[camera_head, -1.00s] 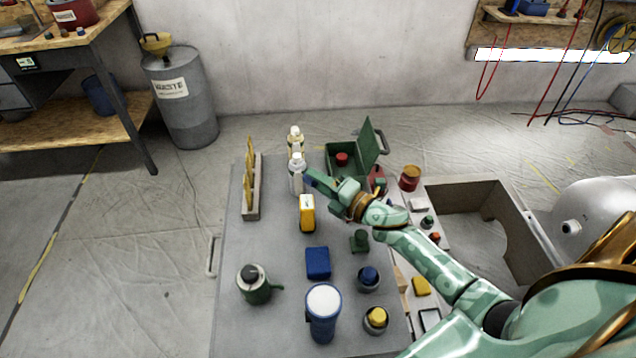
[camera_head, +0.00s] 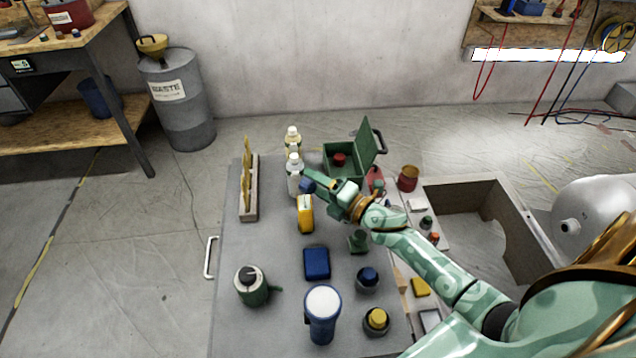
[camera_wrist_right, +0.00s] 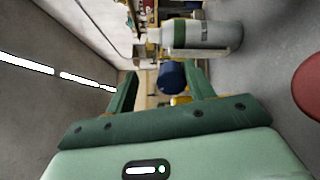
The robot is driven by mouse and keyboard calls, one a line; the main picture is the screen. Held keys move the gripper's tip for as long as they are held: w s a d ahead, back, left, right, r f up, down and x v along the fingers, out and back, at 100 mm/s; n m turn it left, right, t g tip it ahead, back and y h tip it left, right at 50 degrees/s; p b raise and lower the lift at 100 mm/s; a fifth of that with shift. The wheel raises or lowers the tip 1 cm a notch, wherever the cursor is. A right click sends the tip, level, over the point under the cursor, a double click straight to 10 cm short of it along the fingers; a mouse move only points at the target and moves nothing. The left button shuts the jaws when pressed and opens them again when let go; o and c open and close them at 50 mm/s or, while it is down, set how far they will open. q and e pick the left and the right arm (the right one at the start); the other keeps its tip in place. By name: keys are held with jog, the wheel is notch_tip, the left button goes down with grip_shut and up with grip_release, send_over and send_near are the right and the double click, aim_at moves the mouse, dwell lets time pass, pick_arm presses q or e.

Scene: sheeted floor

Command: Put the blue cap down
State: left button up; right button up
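The blue cap (camera_head: 308,186) is at the tip of my right gripper (camera_head: 316,181), in front of the white bottle (camera_head: 294,178). In the right wrist view the cap (camera_wrist_right: 172,76) is between the fingertips of the right gripper (camera_wrist_right: 160,84), close to the right-hand finger. A clear gap separates it from the left-hand finger, so the gripper looks open. The cap appears above the table (camera_head: 236,318); whether it rests on the finger cannot be told. The bottle (camera_wrist_right: 200,36) stands just beyond. My left gripper is not in view.
A yellow container (camera_head: 305,214) stands just below the gripper. A green box (camera_head: 343,172) with a raised lid is behind. A blue box (camera_head: 317,263), a green can (camera_head: 250,288), a blue canister (camera_head: 322,318) and small jars stand nearer.

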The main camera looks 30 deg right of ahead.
jog(key=r+p+v, duration=0.1)
jog(key=p+v, duration=0.1)
jog(key=v, duration=1)
jog(key=shift+d, duration=0.1)
